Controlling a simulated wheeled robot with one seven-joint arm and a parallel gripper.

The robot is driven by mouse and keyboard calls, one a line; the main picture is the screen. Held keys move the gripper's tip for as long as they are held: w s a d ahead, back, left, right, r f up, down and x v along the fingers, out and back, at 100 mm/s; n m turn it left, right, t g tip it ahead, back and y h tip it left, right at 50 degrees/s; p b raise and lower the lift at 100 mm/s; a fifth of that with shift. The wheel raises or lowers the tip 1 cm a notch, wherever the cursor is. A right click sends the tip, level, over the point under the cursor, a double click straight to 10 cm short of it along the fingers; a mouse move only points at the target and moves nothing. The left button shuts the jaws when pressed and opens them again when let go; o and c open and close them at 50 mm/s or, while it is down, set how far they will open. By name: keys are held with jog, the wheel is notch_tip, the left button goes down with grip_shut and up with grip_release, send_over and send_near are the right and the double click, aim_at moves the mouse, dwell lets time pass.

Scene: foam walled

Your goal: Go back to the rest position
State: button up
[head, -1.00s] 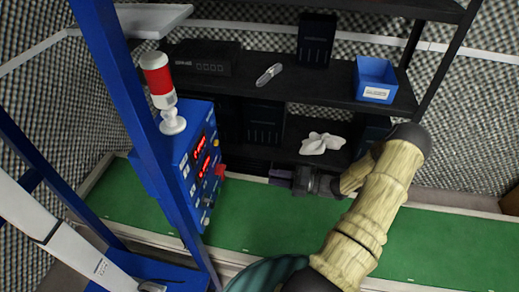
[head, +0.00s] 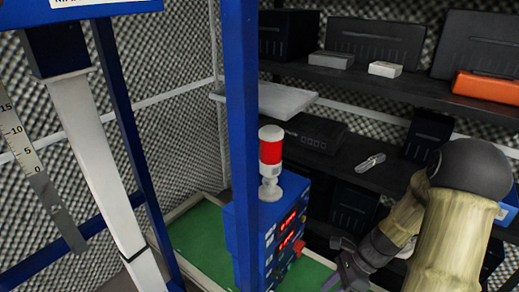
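My gripper (head: 341,276) is low in the head view, right of the blue control box (head: 291,235). Its dark fingers are small and partly cut by the bottom edge, so I cannot tell whether they are open or shut. I see no object held in it. My arm, in a tan padded cover with a dark round joint, reaches in from the lower right and bends down to the gripper. It hides part of the shelves.
A blue post (head: 241,140) stands close in front, with a red and white signal lamp (head: 270,160) beside it. Dark shelves (head: 385,88) hold several boxes and an orange case (head: 487,87). A green surface (head: 203,250) lies below. Foam walls enclose the place.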

jog(key=s+a+r+n+t+h, duration=0.1)
jog(key=r+n+t+h, duration=0.1)
jog(key=r+n, duration=0.4)
jog(key=s+a+r+n+t+h+p, duration=0.1)
jog(key=r+n+h, duration=0.4)
jog(key=n, duration=0.8)
jog(key=shift+s+a+r+n+t, duration=0.25)
jog(key=shift+a+r+n+t, duration=0.05)
jog(key=shift+a+r+t, duration=0.45)
